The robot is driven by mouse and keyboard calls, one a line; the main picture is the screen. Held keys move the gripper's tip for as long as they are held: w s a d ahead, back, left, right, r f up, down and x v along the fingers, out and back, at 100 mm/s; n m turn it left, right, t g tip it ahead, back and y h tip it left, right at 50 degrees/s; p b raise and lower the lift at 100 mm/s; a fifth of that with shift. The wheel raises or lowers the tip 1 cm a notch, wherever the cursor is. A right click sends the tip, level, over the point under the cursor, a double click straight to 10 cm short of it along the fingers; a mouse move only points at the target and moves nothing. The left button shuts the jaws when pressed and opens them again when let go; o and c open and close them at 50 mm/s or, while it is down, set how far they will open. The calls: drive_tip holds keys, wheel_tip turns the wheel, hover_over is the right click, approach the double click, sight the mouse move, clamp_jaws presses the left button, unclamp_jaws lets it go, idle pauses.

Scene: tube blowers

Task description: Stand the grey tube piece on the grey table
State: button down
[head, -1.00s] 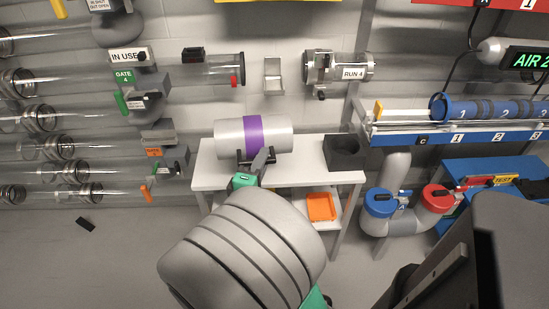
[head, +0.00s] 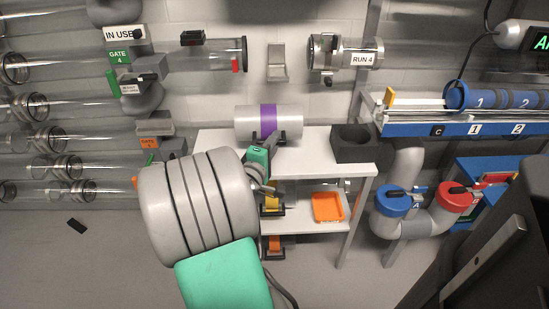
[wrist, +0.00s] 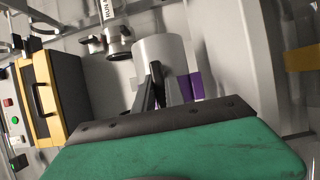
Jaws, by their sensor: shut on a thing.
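The grey tube piece (head: 287,120) is a thick cylinder with a purple band round its middle. It lies on its side, with its axis level across the picture. My gripper (head: 268,137) is shut on it at the band, from the front. The tube shows in front of the wall and above the back of the grey table (head: 318,146); whether it touches the table top is hidden. In the wrist view the tube (wrist: 158,46) stands between and beyond the dark fingers, with part of the purple band at right.
An orange tray (head: 328,207) sits on the lower shelf. Clear tubes line the left wall, and a blue rack (head: 430,130) is at right. The table top between tube and box looks clear.

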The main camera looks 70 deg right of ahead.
wheel_tip(320, 180, down, 3)
drive_tip(key=shift+b, duration=0.85)
drive_tip(key=shift+r, duration=0.2)
drive_tip(key=c, duration=1.8)
unclamp_jaws()
drive_tip(key=shift+f, duration=0.2)
drive_tip(key=shift+c, duration=0.2)
drive_tip(key=o, duration=0.4)
drive_tip(key=shift+o, duration=0.2)
drive_tip(key=shift+r, duration=0.1)
